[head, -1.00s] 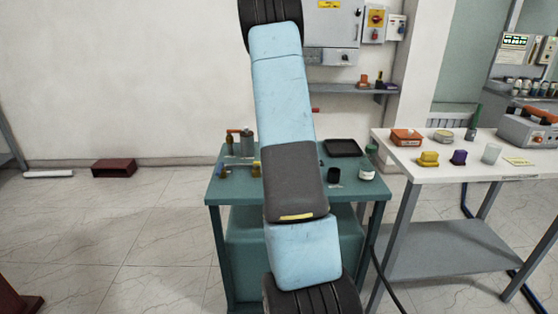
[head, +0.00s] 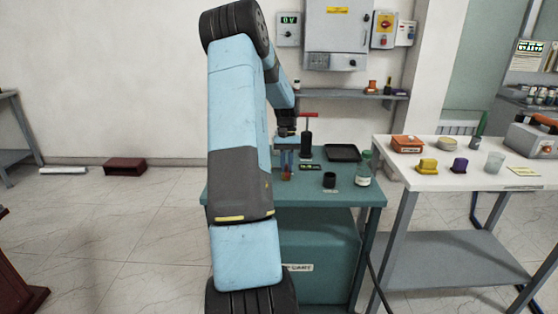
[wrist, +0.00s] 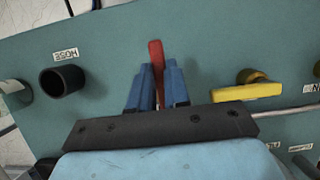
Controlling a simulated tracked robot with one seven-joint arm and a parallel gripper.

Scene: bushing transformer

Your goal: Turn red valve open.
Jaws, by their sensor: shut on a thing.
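The red valve handle (wrist: 156,55) shows in the wrist view as a narrow red lever standing up between the blue fingers of my gripper (wrist: 157,80). My gripper is shut on this lever. The fingers hide its lower part and the valve body. In the head view my gripper (head: 292,150) is low over the back of the green table, partly behind my arm. The valve is too small and too covered there to tell its angle.
A yellow handle (wrist: 247,92) on a brass fitting sits right of the gripper in the wrist view. A black hose socket (wrist: 62,80) is to the left. The green table (head: 340,203) also holds a black tray (head: 343,153) and a green-capped jar (head: 363,172).

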